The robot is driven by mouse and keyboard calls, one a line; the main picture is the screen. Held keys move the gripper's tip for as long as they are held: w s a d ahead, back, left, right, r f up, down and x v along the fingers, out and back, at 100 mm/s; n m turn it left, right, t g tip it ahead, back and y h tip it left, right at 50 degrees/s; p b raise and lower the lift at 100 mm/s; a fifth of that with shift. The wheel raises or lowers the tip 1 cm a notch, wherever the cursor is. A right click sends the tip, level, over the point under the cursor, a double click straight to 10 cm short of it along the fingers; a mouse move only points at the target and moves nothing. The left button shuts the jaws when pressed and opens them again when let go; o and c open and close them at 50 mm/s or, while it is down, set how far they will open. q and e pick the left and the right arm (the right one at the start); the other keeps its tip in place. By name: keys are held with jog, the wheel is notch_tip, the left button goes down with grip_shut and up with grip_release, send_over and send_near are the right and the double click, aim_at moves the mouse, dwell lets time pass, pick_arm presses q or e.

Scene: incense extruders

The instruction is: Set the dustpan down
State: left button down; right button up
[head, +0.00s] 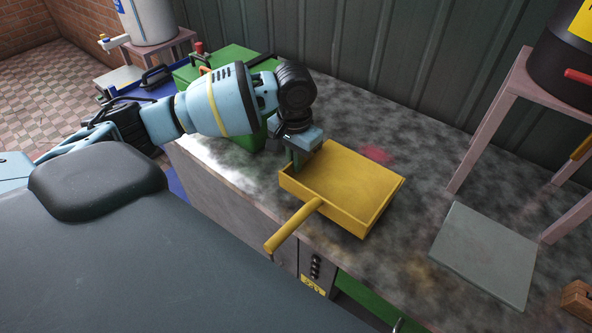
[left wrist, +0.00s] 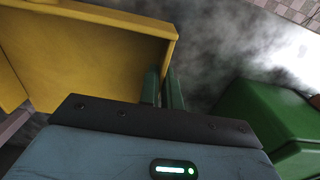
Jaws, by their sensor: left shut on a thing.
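The yellow dustpan (head: 347,183) is at the front edge of the grey worktop in the head view, its tray facing up and its handle (head: 293,226) reaching out past the edge toward me. My left gripper (head: 298,162) points down at the dustpan's left rear corner and is shut on its side wall. In the left wrist view the dustpan (left wrist: 85,55) fills the upper left, and the fingers (left wrist: 163,88) meet its wall. I cannot tell whether the dustpan touches the worktop. My right gripper is not in view.
The mottled grey worktop (head: 395,135) has free room behind the dustpan. A flat grey slab (head: 485,252) lies to the right, beside a pink stand (head: 487,125) bearing a black drum (head: 563,62). A green box (head: 238,58) stands behind my left arm. A small wooden block (head: 578,300) is at the lower right.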

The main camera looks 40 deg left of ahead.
pick_arm(q)
notch_tip(320, 180, down, 4)
jog(key=shift+r, duration=0.1)
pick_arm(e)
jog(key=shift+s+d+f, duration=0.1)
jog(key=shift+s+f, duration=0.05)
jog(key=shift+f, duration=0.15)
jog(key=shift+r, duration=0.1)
pick_arm(q)
jog(key=c, duration=1.6)
grip_release()
